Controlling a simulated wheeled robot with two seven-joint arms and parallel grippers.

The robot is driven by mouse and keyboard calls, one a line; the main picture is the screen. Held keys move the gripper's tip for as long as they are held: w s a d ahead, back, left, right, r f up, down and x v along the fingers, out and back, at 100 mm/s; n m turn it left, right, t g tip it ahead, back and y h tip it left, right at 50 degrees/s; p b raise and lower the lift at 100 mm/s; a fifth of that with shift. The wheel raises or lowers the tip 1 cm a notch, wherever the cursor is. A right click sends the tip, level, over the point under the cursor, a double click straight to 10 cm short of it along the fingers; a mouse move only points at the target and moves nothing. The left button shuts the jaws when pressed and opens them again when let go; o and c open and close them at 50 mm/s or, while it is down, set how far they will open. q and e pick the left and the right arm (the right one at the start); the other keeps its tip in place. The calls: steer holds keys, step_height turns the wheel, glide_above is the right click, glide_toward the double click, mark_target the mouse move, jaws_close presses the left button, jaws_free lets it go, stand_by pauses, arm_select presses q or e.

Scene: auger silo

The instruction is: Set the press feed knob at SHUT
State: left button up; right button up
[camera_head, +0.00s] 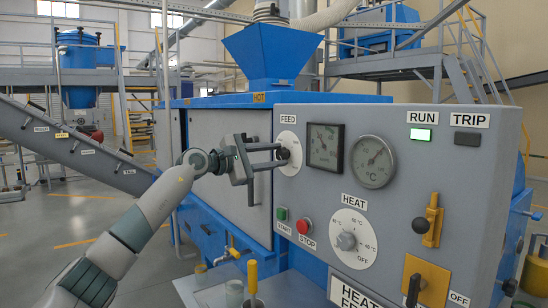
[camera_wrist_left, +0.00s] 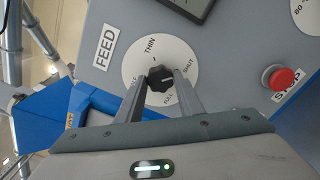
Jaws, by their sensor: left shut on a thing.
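The press feed knob (camera_wrist_left: 160,76) is small and black, on a round white dial (camera_wrist_left: 178,53) under the FEED label. In the left wrist view THIN is at the dial's top, SHUT on the right, FULL at the bottom and HALF on the left. A pale mark on the knob appears to point right, towards the SHUT side; its exact alignment is unclear. My left gripper (camera_head: 280,156) has its two fingers around the knob, shut on it. In the head view the fingers partly hide the knob. My right gripper is not in view.
Right of the feed dial are two gauges (camera_head: 373,161) and a HEAT dial (camera_head: 354,240). Below it are a green START button (camera_head: 282,213) and a red STOP button (camera_head: 305,226). A yellow-handled tool (camera_head: 252,277) stands below the panel.

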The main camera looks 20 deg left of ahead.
arm_select(q)
steer(key=shift+f, duration=0.2)
steer(key=o, duration=1)
steer(key=shift+o, duration=0.3)
steer(key=shift+r, duration=0.1)
steer(key=shift+s+a, duration=0.25)
steer(key=b+v, duration=0.3)
steer(key=v, duration=1.3)
steer(key=shift+s+a, duration=0.25)
steer(key=shift+s, duration=0.05)
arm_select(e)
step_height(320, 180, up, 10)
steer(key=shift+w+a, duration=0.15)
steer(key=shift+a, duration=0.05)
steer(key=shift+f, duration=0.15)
